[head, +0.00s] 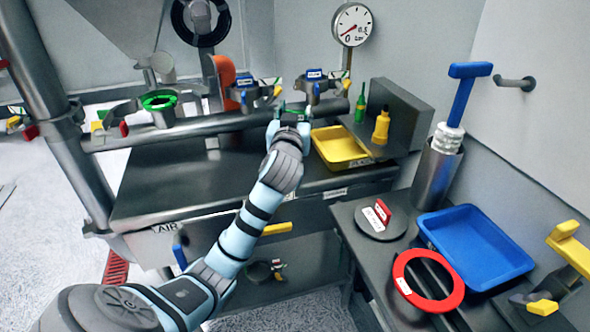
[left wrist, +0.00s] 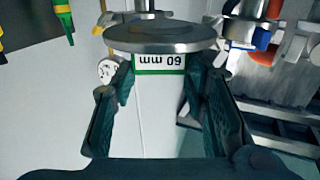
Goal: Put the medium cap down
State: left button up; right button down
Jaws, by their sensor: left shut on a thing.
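The medium cap, a grey metal disc (left wrist: 160,33) with a green-edged tab reading "60 mm", shows in the left wrist view. The tab sits between the fingers of my left gripper (left wrist: 164,78), which is shut on it. The label appears upside down there. In the head view my left gripper (head: 293,112) is over the bench by the long pipe, and the cap is mostly hidden by it; a bit of green shows. A port with a green ring (head: 160,101) is on the pipe to the left. My right gripper is not in view.
A yellow tray (head: 342,160) lies just right of my gripper. Two blue-labelled fittings (head: 246,94) (head: 316,82) stand behind it on the pipe. On the right bench are a round cap with a red tab (head: 378,222), a blue tray (head: 478,277) and a red ring (head: 456,296).

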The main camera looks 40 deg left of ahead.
pick_arm(q)
notch_tip(320, 180, down, 8)
jog(key=shift+w+f+b, duration=0.1)
jog(key=shift+f+b, duration=0.05)
jog(key=shift+b, duration=0.85)
notch_tip(320, 180, down, 5)
jog(key=shift+r+b, duration=0.2)
jog(key=shift+b, duration=0.6)
jog(key=shift+r, duration=0.1)
jog(key=o, duration=1.3)
jog(key=shift+s+d, duration=0.3)
jog(key=shift+s, duration=0.15)
jog(key=p+v, duration=0.1)
jog(key=v, duration=1)
jog(key=shift+p, duration=0.35)
